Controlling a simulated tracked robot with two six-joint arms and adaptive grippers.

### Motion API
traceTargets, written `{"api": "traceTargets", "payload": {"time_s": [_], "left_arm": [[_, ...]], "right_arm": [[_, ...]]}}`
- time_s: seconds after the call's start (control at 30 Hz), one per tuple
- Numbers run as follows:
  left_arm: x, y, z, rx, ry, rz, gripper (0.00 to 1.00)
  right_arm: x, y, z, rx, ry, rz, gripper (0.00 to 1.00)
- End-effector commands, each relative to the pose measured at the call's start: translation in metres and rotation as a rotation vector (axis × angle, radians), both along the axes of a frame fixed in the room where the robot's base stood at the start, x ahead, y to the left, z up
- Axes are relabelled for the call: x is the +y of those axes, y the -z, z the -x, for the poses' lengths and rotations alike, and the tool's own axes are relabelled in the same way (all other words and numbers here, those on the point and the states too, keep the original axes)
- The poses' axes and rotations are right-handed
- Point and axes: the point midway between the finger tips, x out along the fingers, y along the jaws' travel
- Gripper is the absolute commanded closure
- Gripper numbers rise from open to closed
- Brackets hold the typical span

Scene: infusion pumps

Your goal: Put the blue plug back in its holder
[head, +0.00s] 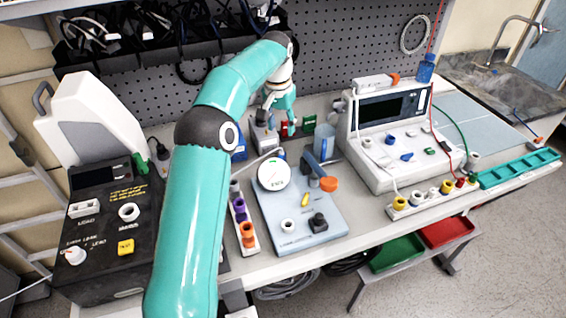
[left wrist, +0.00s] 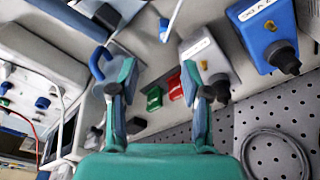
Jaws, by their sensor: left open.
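My left gripper (head: 284,108) is at the back of the bench, above the small boxes by the pegboard. In the left wrist view the gripper (left wrist: 159,78) has its fingers apart with nothing held between them. My right gripper is not in view.
A grey box (left wrist: 204,60) and a blue box (left wrist: 262,35) are close to the gripper. Small green (head: 309,123) and red boxes stand beside it. A pale blue board with a gauge (head: 274,173) lies mid-bench. A black device (head: 112,225) stands left; a pegboard (head: 335,55) stands behind.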

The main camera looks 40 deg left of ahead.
Motion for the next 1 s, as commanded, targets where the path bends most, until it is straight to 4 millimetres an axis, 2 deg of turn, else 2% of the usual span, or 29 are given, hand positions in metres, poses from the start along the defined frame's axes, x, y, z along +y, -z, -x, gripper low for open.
{"api": "traceTargets", "payload": {"time_s": [0.1, 0.3, 0.63, 0.8, 1.0], "left_arm": [[0.001, 0.029, -0.002, 0.005, 0.001, 0.003, 0.52], [0.003, 0.064, -0.007, 0.004, 0.001, 0.001, 0.52], [0.006, 0.087, -0.01, 0.003, 0.0, 0.001, 0.52], [0.013, 0.109, -0.013, 0.005, 0.0, 0.003, 0.52], [0.013, 0.129, -0.015, 0.002, 0.001, 0.0, 0.52]], "right_arm": [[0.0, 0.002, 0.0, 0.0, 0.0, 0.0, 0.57], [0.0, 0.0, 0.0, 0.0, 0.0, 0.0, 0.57], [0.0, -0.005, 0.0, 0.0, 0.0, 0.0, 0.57], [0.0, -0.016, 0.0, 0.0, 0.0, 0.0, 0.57], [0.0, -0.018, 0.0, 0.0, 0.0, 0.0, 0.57]]}}
